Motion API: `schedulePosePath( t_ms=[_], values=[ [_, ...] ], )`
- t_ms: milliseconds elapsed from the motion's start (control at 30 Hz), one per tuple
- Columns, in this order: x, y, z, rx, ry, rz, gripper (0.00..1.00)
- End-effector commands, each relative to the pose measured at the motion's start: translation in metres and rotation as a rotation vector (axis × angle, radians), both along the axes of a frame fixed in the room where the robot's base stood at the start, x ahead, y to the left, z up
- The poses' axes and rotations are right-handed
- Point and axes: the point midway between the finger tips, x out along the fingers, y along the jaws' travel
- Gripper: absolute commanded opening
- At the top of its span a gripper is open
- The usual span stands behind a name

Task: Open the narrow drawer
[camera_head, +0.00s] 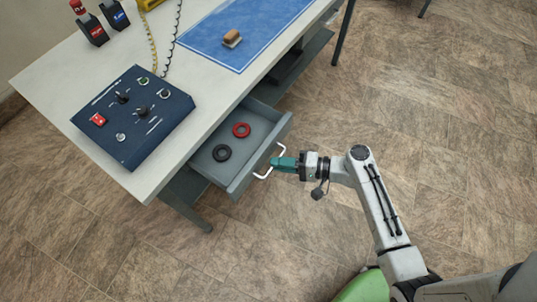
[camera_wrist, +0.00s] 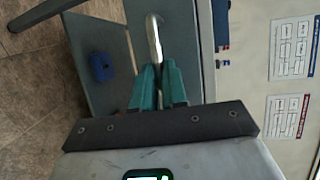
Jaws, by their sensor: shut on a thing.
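The narrow drawer (camera_head: 222,176) is grey and stands pulled out from under the white table in the head view. Its inside shows, with a red ring (camera_head: 241,130) and a black ring (camera_head: 222,153) on its floor. A pale bar handle (camera_head: 263,175) is on its front. My gripper (camera_head: 277,163), with teal fingers, is shut on the handle. In the wrist view the handle (camera_wrist: 153,38) runs up from between the fingertips (camera_wrist: 158,70). The part of the handle between the fingers is hidden.
A dark blue control panel (camera_head: 150,118) sits on the white table (camera_head: 50,77), with a blue mat (camera_head: 240,20) and a brown-topped block (camera_head: 232,37) farther back. A blue object (camera_wrist: 101,67) lies on a grey surface below. The floor right of the drawer is clear.

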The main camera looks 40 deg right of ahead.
Motion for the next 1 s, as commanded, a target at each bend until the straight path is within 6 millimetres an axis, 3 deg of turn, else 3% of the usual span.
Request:
schedulePosePath(
  t_ms=[200,500,700,1000],
  values=[
    [-0.052,-0.015,0.0,-0.001,0.005,-0.004,0.0],
    [-0.099,-0.027,0.0,0.0,0.003,-0.002,0.0],
    [-0.112,-0.031,0.0,0.0,0.001,-0.002,0.0],
    [-0.115,-0.031,0.0,-0.001,0.002,-0.001,0.0]
  ],
)
